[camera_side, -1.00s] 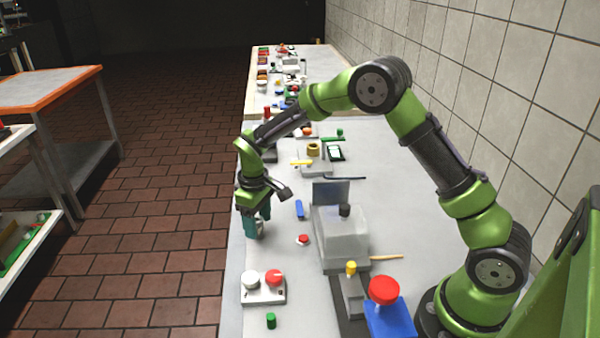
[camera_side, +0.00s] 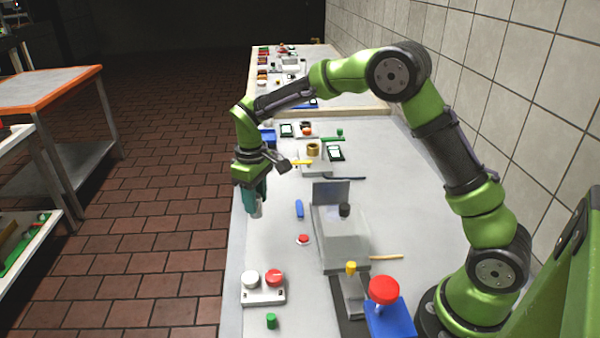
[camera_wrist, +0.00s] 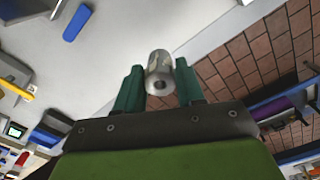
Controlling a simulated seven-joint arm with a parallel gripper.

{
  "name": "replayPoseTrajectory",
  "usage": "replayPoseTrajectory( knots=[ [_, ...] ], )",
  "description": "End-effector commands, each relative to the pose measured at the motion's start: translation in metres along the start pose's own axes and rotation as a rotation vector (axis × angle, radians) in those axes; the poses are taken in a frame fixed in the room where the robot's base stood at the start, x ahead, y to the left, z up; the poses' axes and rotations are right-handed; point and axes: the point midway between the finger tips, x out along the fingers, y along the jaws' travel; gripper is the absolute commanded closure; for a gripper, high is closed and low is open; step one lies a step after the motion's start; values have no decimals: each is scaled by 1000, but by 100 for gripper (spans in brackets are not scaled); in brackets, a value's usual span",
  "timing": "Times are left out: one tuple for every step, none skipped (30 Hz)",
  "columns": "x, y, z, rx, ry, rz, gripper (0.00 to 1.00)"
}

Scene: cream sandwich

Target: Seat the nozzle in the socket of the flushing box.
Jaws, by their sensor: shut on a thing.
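My gripper (camera_side: 256,196) has teal fingers and is shut on the nozzle (camera_wrist: 160,75), a short silver cylinder. The wrist view shows a dark hole in its near end, and the fingers (camera_wrist: 157,88) stand on both sides of it. In the side view the nozzle (camera_side: 256,210) hangs below the fingertips, above the left edge of the bench. A pale, see-through box (camera_side: 342,240), which looks like the flushing box, stands on the bench to the right of and nearer the camera than my gripper. A dark round fitting (camera_side: 344,210) is on it; I cannot tell whether this is the socket.
A grey panel (camera_side: 331,192) stands behind the box. A blue bar (camera_side: 299,209) and a red button (camera_side: 303,239) lie between gripper and box. A two-knob unit (camera_side: 263,290) and a red-topped blue block (camera_side: 388,315) are nearer. Brick floor lies past the bench's left edge.

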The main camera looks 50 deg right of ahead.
Motion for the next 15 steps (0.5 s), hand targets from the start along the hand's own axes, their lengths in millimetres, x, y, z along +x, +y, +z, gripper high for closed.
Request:
replayPoseTrajectory(
  knots=[
    [-10,0,0,0,4,2,95],
    [-14,0,0,1,3,1,95],
    [-20,1,0,2,3,1,95],
    [-24,3,0,6,3,1,95],
    [-27,6,0,12,5,1,95],
    [-34,11,2,23,11,3,95],
    [-38,17,3,35,15,4,95],
    [-43,24,6,52,18,5,95],
    [-49,35,12,77,24,7,95],
    [-53,45,19,95,26,8,95],
    [-57,54,26,114,29,9,95],
    [-61,68,38,131,30,10,95],
    [-64,77,48,143,31,11,95],
    [-66,86,58,150,32,12,95],
    [-68,97,72,156,31,13,95]
  ],
)
